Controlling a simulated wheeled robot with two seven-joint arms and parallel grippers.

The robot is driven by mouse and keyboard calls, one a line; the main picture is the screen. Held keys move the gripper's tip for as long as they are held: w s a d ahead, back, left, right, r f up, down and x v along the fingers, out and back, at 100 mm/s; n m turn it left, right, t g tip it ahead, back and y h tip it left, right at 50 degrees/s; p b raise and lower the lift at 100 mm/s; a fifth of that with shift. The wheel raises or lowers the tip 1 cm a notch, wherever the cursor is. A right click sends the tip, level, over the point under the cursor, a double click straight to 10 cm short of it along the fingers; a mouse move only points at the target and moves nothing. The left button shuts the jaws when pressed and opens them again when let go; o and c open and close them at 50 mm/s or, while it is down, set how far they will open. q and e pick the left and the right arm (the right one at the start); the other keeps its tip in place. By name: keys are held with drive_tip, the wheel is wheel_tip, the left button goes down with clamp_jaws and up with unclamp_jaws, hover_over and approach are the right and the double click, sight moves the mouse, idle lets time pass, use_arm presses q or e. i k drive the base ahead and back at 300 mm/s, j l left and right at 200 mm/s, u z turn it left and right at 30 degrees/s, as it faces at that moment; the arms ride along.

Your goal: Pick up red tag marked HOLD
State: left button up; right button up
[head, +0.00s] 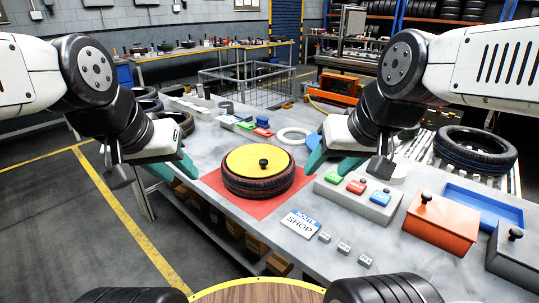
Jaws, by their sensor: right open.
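A block box (358,200) on the bench holds a green, a red (356,187) and a blue piece in a row. Another red piece (263,132) lies at the end of a row of small coloured pieces farther back. I cannot read HOLD on either red piece. My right gripper (330,165) is open and empty, with teal fingers above the bench between the tyre and the block box. My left gripper (180,172) hangs over the bench's left edge, its teal fingers apart and nothing seen between them.
A small tyre with a yellow disc (259,160) sits on a red mat (263,208). A SHOP card (300,224) and small grey blocks lie in front. An orange box (440,222), a blue tray (482,207) and a big tyre (474,150) stand at right.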

sight(263, 133)
drive_tip(key=i+j+u, duration=0.1)
drive_tip(key=i+j, duration=0.55)
drive_tip(key=j, duration=0.2)
drive_tip(key=i+j+u, duration=0.1)
drive_tip(key=i+j, duration=0.6)
drive_tip(key=j, duration=0.1)
